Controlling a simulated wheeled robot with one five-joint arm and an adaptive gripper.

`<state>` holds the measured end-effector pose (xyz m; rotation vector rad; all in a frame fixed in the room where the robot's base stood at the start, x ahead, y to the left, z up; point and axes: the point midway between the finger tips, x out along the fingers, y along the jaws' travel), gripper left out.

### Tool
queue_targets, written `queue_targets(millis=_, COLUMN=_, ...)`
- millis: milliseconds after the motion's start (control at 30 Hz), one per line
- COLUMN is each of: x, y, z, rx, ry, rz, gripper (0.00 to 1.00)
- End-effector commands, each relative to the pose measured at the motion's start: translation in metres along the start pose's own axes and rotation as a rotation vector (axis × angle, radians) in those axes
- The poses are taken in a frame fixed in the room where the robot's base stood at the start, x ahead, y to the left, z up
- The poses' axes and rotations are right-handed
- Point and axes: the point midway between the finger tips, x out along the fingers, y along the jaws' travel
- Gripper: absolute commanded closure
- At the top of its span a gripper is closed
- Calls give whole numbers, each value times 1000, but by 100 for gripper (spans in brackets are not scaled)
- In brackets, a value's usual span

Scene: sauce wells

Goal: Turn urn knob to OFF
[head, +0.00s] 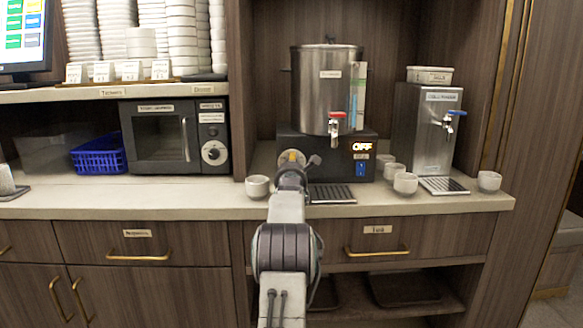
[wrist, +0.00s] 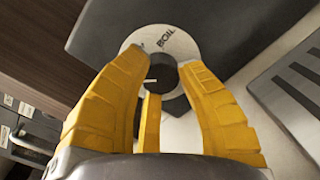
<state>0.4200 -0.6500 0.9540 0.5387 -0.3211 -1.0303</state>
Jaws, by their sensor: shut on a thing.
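The steel urn (head: 326,90) stands on a black base (head: 345,172) in the recess, with a red-handled tap. The display (head: 362,146) on the base reads OFF in lit letters. My gripper (head: 293,158) is at the base's front left and hides most of the knob in the head view. In the wrist view, my gripper's yellow fingers (wrist: 164,66) are shut on the dark knob (wrist: 160,73), one on each side. The knob's white mark points left. BOIL is printed on the pale dial (wrist: 180,40) around it; other lettering is hidden or unreadable.
A white cup (head: 257,187) stands just left of my gripper. Several cups (head: 405,183) and a second steel dispenser (head: 424,130) with a blue tap stand to the right. A drip tray (head: 331,194) lies before the urn. A microwave (head: 174,137) is at left.

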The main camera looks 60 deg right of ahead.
Motion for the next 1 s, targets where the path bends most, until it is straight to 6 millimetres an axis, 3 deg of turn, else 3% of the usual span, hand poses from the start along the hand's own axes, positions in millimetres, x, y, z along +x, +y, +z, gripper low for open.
queue_targets(millis=267, x=0, y=-2, z=-4, rx=-21, ry=5, rz=-2, gripper=100)
queue_targets(millis=633, x=1, y=-2, z=-6, rx=-268, ry=-7, rz=5, gripper=100)
queue_targets(millis=967, x=1, y=-2, z=-6, rx=-288, ry=-5, rz=5, gripper=100)
queue_targets(millis=1000, x=1, y=-3, z=-6, rx=-288, ry=-5, rz=4, gripper=66)
